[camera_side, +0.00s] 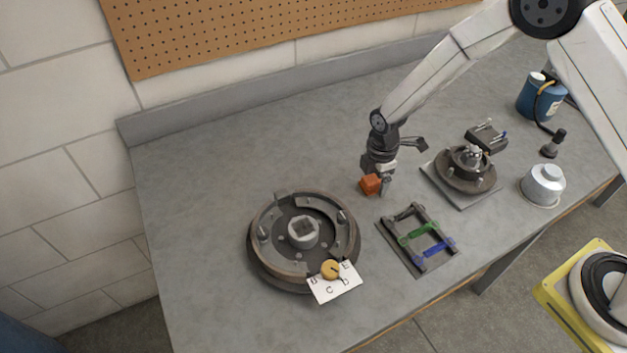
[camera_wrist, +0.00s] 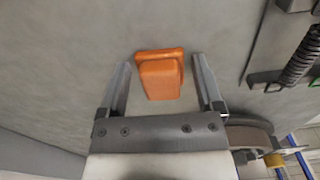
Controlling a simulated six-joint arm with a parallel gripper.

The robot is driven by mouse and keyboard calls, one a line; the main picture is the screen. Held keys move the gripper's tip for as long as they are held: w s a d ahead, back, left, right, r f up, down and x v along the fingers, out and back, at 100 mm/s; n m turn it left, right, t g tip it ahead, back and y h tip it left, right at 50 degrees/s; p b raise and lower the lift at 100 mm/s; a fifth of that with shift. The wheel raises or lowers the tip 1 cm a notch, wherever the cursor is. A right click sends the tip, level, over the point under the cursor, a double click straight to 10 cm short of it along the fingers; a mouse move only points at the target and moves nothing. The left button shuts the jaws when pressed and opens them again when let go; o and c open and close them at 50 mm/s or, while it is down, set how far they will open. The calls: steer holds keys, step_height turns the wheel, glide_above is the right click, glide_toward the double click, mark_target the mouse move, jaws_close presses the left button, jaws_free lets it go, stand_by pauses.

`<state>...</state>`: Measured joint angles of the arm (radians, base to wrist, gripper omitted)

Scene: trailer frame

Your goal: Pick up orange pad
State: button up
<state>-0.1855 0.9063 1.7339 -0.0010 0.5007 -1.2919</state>
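My gripper (camera_side: 384,188) points down right at the pad in the side view. In the wrist view the pad (camera_wrist: 160,75) lies between the two fingers of my gripper (camera_wrist: 161,65), with a gap on each side. The fingers are open and appear not to touch it. How high the fingertips are above the bench is hard to tell.
The brake drum (camera_side: 257,255) stands left of the pad, with a lettered card (camera_side: 335,288) at its front. The dark frame (camera_side: 412,238) lies close to the right. A smaller hub (camera_side: 466,170) sits on a plate further right. The bench behind and left is clear.

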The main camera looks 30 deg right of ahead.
steer(key=c, duration=0.9)
steer(key=shift+r, duration=0.1)
steer(key=shift+r, duration=0.8)
steer(key=shift+s+d+r, duration=0.35)
steer(key=shift+s+r, duration=1.5)
steer(key=shift+s, duration=0.45)
steer(key=shift+s+d+r, duration=0.3)
steer(key=shift+s+r, duration=1.6)
steer(key=shift+s, duration=0.4)
steer(key=shift+s+d+r, duration=0.35)
steer(key=shift+s+r, duration=1.5)
steer(key=shift+s, duration=0.45)
